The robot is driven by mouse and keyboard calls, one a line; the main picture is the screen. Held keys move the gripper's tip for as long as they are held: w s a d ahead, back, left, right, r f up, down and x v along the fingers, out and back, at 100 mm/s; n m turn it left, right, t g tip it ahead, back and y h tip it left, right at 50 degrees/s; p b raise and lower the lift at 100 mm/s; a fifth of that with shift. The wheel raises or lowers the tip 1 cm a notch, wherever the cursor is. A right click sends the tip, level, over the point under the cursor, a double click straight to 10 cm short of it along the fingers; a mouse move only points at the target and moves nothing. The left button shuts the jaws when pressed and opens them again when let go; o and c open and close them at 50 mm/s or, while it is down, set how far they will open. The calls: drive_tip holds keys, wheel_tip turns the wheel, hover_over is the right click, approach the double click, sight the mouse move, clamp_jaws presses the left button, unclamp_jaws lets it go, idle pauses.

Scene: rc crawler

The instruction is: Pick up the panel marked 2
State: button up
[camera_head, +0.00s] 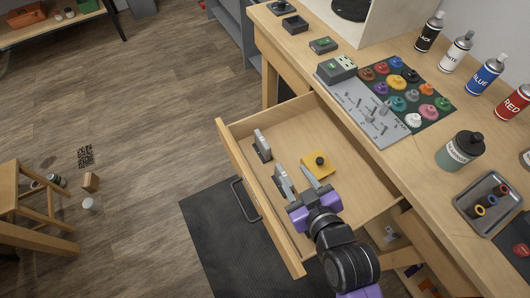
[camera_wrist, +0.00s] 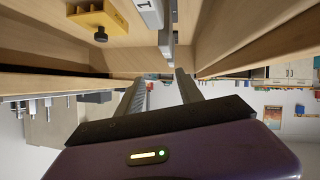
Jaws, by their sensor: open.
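Two small grey panels stand in the open wooden drawer (camera_head: 300,243). One grey panel (camera_head: 262,146) is farther off along its front side; the other grey panel (camera_head: 281,181) is beside my gripper (camera_head: 298,180). In the wrist view, a grey panel marked 1 (camera_wrist: 146,10) shows at the top. Another narrow grey piece (camera_wrist: 165,42) stands nearer, roughly ahead of the gap between my fingers. I cannot read a 2 on either. My gripper, also in the wrist view (camera_wrist: 159,77), is open, with nothing seen between its fingers.
A yellow block with a black knob (camera_head: 316,163) lies in the drawer right beside my gripper. The drawer walls are close around it. The workbench above holds a control board (camera_head: 370,112), spray cans (camera_head: 485,75) and a tray (camera_head: 507,216).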

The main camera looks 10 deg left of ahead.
drive_tip(key=n+y, duration=0.1)
approach(263, 142)
drive_tip(key=shift+g, duration=0.4)
drive_tip(key=shift+w+r+x, duration=0.1)
drive_tip(key=shift+r+x, duration=0.05)
drive_tip(key=shift+x, duration=2.25)
drive_tip(key=shift+w+r+x, duration=0.1)
drive_tip(key=shift+r+x, duration=0.1)
drive_tip(key=shift+x, duration=2.2)
clamp_jaws()
